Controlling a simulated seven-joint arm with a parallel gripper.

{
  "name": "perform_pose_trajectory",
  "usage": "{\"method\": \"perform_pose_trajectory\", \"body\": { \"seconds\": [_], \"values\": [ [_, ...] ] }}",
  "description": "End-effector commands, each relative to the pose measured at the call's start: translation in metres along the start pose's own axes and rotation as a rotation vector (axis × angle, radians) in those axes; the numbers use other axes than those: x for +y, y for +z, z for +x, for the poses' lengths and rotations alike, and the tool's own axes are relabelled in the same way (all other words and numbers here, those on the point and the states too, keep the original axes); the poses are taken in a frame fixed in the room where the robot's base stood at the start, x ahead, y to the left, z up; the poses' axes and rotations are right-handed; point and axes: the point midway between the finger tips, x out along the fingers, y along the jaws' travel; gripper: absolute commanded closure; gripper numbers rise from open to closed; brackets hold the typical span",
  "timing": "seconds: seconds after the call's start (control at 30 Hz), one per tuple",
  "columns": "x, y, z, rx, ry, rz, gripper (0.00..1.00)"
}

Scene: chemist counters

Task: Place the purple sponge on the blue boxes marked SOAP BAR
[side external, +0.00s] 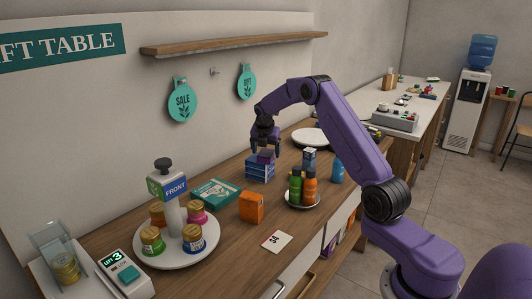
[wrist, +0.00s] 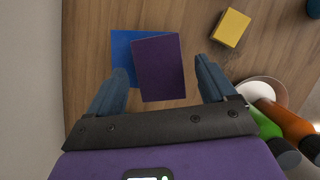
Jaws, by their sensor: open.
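The purple sponge (wrist: 158,70) lies on top of the blue boxes (wrist: 123,48), turned a little and offset to the right so that blue shows at the left and upper edges in the wrist view. In the side view the sponge (side external: 265,156) sits on the stacked blue boxes (side external: 259,171). Their lettering is too small to read. My gripper (wrist: 155,82) is open, with one finger on each side of the sponge and a visible gap to both. In the side view my gripper (side external: 265,146) is directly above the sponge.
A white plate with green and orange bottles (side external: 303,187) stands right of the boxes. An orange box (side external: 251,207), a teal box (side external: 215,193) and a round white stand with several jars (side external: 205,246) are nearer. The wall (side external: 100,120) is behind.

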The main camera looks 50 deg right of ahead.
Motion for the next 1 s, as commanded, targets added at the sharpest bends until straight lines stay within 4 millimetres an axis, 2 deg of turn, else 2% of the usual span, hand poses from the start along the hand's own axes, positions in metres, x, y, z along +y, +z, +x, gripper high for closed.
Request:
{"method": "perform_pose_trajectory", "body": {
  "seconds": [0.4,0.5,0.73,0.87,1.0],
  "values": [
    [0.001,0.000,-0.081,-0.001,0.003,-0.001,0.16],
    [0.001,0.000,-0.095,-0.001,0.002,-0.002,0.16],
    [0.003,-0.005,-0.112,0.003,0.004,0.001,0.16],
    [0.014,-0.031,-0.126,0.025,0.024,0.035,0.16],
    [0.027,-0.087,-0.154,0.075,0.056,0.115,0.16]
  ]
}}
